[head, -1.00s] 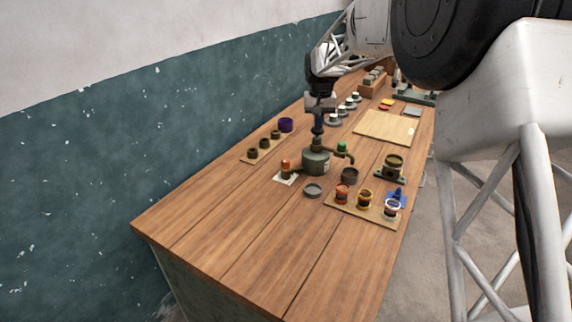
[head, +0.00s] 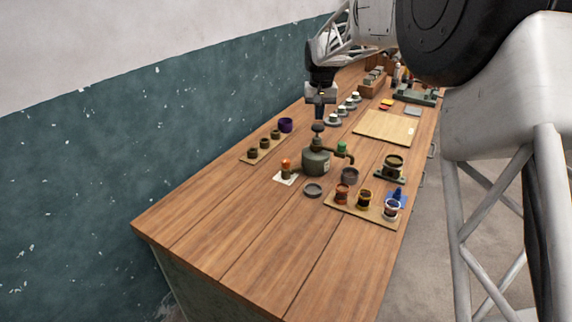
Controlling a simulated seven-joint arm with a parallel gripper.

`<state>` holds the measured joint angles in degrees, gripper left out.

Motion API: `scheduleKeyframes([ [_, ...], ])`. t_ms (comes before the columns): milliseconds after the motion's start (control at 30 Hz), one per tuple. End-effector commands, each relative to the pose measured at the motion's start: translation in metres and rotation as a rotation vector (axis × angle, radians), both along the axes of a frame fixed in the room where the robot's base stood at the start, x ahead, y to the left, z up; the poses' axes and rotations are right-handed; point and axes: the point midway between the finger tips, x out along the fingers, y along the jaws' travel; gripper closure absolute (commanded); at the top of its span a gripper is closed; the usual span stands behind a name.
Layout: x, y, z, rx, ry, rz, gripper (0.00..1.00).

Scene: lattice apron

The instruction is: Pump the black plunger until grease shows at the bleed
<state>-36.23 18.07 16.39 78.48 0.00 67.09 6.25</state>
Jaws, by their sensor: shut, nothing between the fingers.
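The squat grey-green grease pump (head: 316,163) stands on the wooden bench. Its black plunger (head: 318,129) stands up from the top with a dark round knob. A side pipe with a green cap (head: 342,146) leaves the pump on the right and bends down at its end. I cannot tell which fitting is the bleed, and grease is too small to make out. My gripper (head: 319,116) is shut and empty, pointing down just above the plunger knob. A small gap seems to lie between them, but contact is hard to judge.
A dark cup (head: 349,175) sits below the pipe. An orange-topped fitting (head: 286,168) on a white card is to the left. A shallow dish (head: 313,190) and a board of jars (head: 362,208) lie in front. The near bench (head: 270,235) is clear.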

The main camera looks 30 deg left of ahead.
Motion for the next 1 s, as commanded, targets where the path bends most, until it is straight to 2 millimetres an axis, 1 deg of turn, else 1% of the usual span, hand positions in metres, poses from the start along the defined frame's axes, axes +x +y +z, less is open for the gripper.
scheduleKeyframes([
  [567, 0.0, 0.0, -0.0003, 0.0, 0.0, 0.0, 1.0],
  [1000, 0.0002, 0.0001, -0.0093, 0.0, -0.001, 0.0, 1.0],
])
